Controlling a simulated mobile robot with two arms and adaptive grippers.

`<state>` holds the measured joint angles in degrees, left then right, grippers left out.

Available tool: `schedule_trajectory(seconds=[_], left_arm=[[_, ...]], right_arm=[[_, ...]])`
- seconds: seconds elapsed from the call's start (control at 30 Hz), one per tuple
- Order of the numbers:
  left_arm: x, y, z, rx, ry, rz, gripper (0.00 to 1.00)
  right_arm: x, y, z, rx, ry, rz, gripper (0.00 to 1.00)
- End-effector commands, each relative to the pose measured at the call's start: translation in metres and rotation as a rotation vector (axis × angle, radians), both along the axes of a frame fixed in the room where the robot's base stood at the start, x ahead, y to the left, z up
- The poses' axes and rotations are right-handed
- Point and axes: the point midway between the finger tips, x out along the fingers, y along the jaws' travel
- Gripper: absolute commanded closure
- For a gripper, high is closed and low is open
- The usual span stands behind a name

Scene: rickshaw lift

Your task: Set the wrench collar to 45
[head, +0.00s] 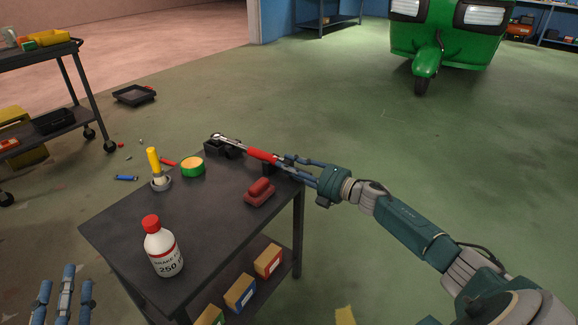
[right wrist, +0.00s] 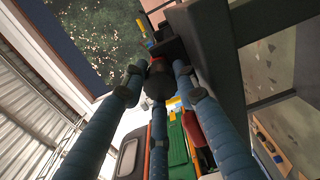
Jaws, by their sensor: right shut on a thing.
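The wrench (head: 235,144) lies across the back of the dark table, its silver head at the left over a black holder (head: 221,151). It has a red section (head: 262,155) near its right end. My right gripper (head: 289,163) is shut at that right end, coming in from the right. In the right wrist view its fingers (right wrist: 158,78) close around a dark round end (right wrist: 158,82). I cannot read any scale or number on the wrench. My left gripper (head: 64,292) is open and empty at the lower left, apart from the table.
On the table (head: 120,232) stand a white bottle with red cap (head: 161,248), a green-yellow tin (head: 193,167), a yellow-handled brush (head: 155,170) and a red block (head: 259,193). Boxes (head: 240,291) sit on the lower shelf. A green rickshaw (head: 450,35) is behind.

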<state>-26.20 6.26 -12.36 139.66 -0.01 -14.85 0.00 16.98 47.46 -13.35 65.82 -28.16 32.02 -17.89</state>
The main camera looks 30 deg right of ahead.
Motion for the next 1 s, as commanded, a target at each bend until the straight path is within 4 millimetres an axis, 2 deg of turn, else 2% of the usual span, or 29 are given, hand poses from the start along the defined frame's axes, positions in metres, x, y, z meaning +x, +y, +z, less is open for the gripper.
schedule_trajectory(seconds=[0.2, 0.23, 0.3, 0.33, 0.8, 1.0], left_arm=[[0.000, 0.000, 0.000, 0.000, -0.001, 0.000, 0.60], [0.000, 0.000, 0.000, 0.000, -0.001, 0.000, 0.60], [0.000, 0.000, 0.000, 0.000, -0.001, 0.000, 0.60], [0.000, 0.000, 0.000, 0.000, -0.001, 0.000, 0.60], [0.000, 0.000, 0.000, 0.000, -0.002, -0.001, 0.60], [0.000, 0.000, 0.000, 0.000, -0.002, -0.001, 0.60]], right_arm=[[0.000, 0.000, 0.000, -0.001, 0.000, -0.001, 0.97], [0.000, 0.000, 0.000, -0.001, 0.000, -0.001, 0.69], [0.000, 0.000, 0.000, -0.001, 0.000, -0.001, 0.55], [0.000, 0.000, 0.000, -0.001, 0.000, -0.001, 0.51], [-0.002, 0.000, -0.005, -0.004, 0.007, 0.000, 0.51], [-0.019, -0.008, -0.007, -0.007, 0.011, -0.002, 0.51]])
